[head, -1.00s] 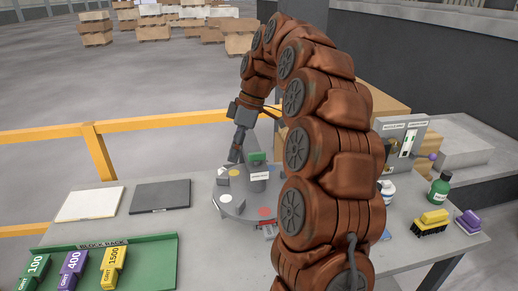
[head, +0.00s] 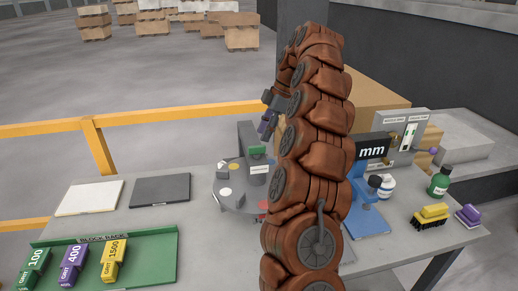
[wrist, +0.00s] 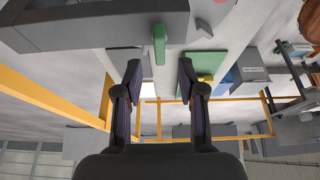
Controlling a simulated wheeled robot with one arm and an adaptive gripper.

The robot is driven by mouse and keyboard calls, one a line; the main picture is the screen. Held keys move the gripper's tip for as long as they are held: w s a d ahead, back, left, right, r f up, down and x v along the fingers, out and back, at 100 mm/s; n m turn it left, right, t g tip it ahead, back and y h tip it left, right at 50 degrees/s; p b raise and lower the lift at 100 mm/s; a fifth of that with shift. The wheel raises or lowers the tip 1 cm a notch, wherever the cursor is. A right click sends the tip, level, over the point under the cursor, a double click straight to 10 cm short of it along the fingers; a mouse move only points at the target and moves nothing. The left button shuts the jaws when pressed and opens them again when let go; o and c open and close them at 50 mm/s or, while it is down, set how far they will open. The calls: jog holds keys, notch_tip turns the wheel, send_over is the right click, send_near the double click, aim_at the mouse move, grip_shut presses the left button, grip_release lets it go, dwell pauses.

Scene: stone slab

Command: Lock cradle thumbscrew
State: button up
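A grey round fixture (head: 228,194) with coloured spots stands mid-bench in the head view. On it is an upright grey block with a green piece (head: 258,150) on top and a white label below. I cannot tell which part is the cradle thumbscrew. My gripper (head: 266,128) is above and beside this block, partly hidden by my arm. In the wrist view, my gripper (wrist: 160,70) is open with nothing between its fingers. A green upright piece (wrist: 158,44) shows beyond the fingertips, against a grey body (wrist: 100,22); no contact is visible.
A blue device marked "mm" (head: 372,150) stands right of my arm. A green tray (head: 150,262) with grit blocks lies front left. White (head: 90,198) and dark (head: 160,190) plates lie behind it. A green bottle (head: 438,185) and brushes (head: 430,215) are at right.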

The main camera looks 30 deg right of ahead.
aim_at(258, 146)
jog(key=shift+p+x, duration=0.9)
jog(key=shift+x, duration=1.85)
grip_shut()
